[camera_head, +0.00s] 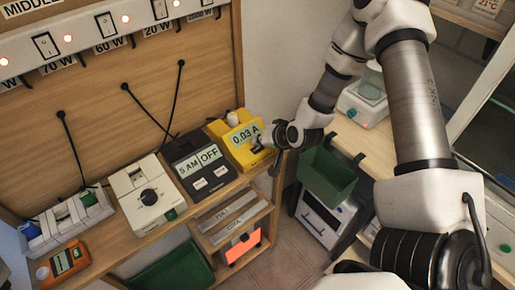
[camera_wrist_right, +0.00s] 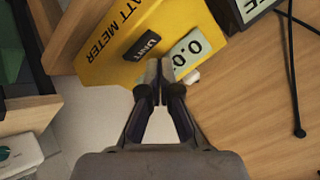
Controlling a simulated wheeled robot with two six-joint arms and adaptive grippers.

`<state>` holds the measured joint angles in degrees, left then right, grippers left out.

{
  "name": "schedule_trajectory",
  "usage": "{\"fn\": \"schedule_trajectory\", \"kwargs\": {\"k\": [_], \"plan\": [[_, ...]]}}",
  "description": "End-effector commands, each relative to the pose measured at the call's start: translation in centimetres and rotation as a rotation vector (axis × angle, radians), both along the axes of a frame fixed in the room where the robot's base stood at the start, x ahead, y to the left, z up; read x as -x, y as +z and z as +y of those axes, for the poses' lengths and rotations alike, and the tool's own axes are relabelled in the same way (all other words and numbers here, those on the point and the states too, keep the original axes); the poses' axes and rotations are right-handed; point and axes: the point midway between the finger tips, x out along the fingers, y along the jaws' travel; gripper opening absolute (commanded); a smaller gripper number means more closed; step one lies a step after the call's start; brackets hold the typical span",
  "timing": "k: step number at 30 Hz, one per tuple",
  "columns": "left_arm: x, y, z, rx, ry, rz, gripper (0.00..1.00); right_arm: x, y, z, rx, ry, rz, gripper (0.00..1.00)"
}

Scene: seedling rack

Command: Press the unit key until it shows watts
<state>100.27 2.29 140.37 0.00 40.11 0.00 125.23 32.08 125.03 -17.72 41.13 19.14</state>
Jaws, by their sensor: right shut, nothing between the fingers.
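The yellow watt meter (camera_head: 226,133) stands at the right end of the wooden shelf in the head view. Its display (camera_head: 246,135) reads 0.03 A. In the right wrist view the yellow meter (camera_wrist_right: 110,58) shows its "WATT METER" lettering, part of the display (camera_wrist_right: 187,50) and a dark key marked UNIT (camera_wrist_right: 142,45). My right gripper (camera_head: 262,150) is at the meter's front, its fingers shut and empty. In the right wrist view the fingertips (camera_wrist_right: 158,72) lie just below the unit key in the picture; I cannot tell whether they touch it. My left gripper is not in view.
A black device (camera_head: 200,167) reading "5 AM" and "OFF" stands left of the meter. Further left are a white timer box (camera_head: 148,196), a power strip (camera_head: 66,222) and an orange meter (camera_head: 62,265). A green bin (camera_head: 327,176) hangs right of my right gripper.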

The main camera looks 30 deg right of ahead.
Motion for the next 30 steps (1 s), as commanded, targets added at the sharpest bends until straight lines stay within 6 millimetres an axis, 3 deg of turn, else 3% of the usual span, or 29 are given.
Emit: {"fn": "schedule_trajectory", "kwargs": {"k": [30], "plan": [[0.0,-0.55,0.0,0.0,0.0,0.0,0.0,0.01,-0.56,0.0,0.0,0.0,0.0,0.0]]}}
